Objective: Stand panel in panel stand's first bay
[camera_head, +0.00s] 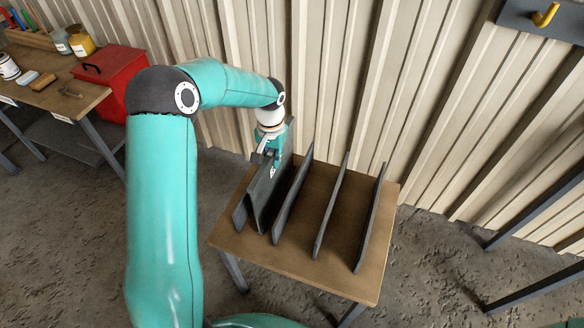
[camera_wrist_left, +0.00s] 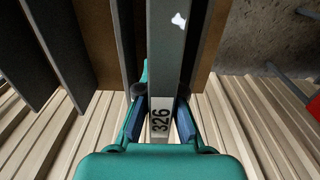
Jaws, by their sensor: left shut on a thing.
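The dark grey panel (camera_head: 267,197) is upright in the leftmost bay of the panel stand, between the outer left divider (camera_head: 241,212) and the divider (camera_head: 293,195) to its right. My left gripper (camera_head: 271,164) is shut on its upper edge. In the left wrist view, the panel's grey edge (camera_wrist_left: 166,62), marked 326, runs between my left fingers (camera_wrist_left: 160,112), with a divider (camera_wrist_left: 123,45) and another divider (camera_wrist_left: 209,45) on either side. Whether the panel's bottom touches the stand is hidden. My right gripper is not in view.
The stand's brown wooden top (camera_head: 338,275) has two more dividers to the right, with empty bays between. A corrugated wall (camera_head: 340,80) rises close behind. A workbench (camera_head: 75,98) with a red toolbox (camera_head: 118,78) stands at the left.

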